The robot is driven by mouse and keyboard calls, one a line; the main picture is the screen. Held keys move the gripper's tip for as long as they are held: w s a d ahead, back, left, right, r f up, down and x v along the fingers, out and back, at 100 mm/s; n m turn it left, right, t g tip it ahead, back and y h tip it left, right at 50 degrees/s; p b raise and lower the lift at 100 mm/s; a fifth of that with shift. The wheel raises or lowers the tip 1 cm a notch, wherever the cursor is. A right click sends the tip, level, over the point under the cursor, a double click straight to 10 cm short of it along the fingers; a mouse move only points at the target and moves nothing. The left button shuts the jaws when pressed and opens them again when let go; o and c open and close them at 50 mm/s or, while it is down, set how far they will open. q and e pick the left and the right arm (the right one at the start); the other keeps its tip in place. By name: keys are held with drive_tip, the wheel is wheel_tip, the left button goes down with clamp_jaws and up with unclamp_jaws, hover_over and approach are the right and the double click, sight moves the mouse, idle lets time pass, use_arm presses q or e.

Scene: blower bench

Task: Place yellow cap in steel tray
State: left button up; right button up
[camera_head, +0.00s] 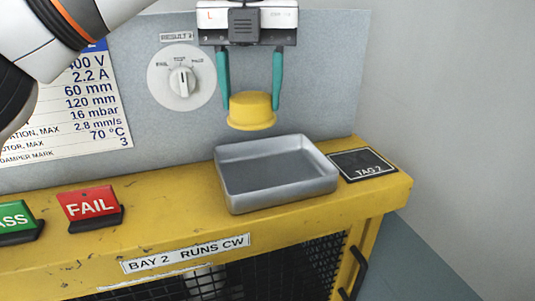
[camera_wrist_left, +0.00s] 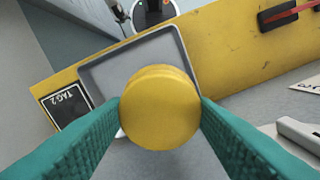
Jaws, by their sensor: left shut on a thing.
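The yellow cap (camera_head: 251,110) is a round, flanged piece held between the teal fingers of my left gripper (camera_head: 250,92). In the head view it hangs above the back part of the steel tray (camera_head: 329,183), apart from it. In the left wrist view the cap (camera_wrist_left: 160,108) sits between both fingertips, with the gripper (camera_wrist_left: 160,112) shut on it, and hides part of the tray (camera_wrist_left: 95,75). The steel tray is grey, shallow and rectangular, and its visible inside is empty. My right gripper is not in view.
The tray stands on a yellow bench (camera_head: 180,190) beside a black TAG 2 plate (camera_head: 362,164). Red FAIL (camera_head: 90,205) and green PASS (camera_head: 17,220) blocks stand to the left. A grey panel with a dial (camera_head: 182,82) rises behind. The bench's right end is close.

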sight(251, 125)
use_arm(q)
drive_tip(key=f, duration=0.3)
drive_tip(key=shift+s+f, duration=0.15)
drive_tip(key=shift+s, duration=0.1)
drive_tip(key=shift+s+f, duration=0.45)
drive_tip(key=shift+f, duration=0.65)
drive_tip(key=f, duration=0.1)
drive_tip(key=f+p, duration=0.1)
drive_tip(key=f, duration=0.1)
drive_tip(key=shift+w+f, duration=0.25)
drive_tip(key=shift+w, duration=0.05)
drive_tip(key=shift+f, duration=0.15)
drive_tip(key=shift+s+f, duration=0.1)
drive_tip(key=shift+s, duration=0.05)
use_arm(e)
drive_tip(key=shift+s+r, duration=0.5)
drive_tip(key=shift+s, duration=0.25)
use_arm(q)
drive_tip(key=o, duration=0.5)
drive_tip(key=shift+o, duration=0.8)
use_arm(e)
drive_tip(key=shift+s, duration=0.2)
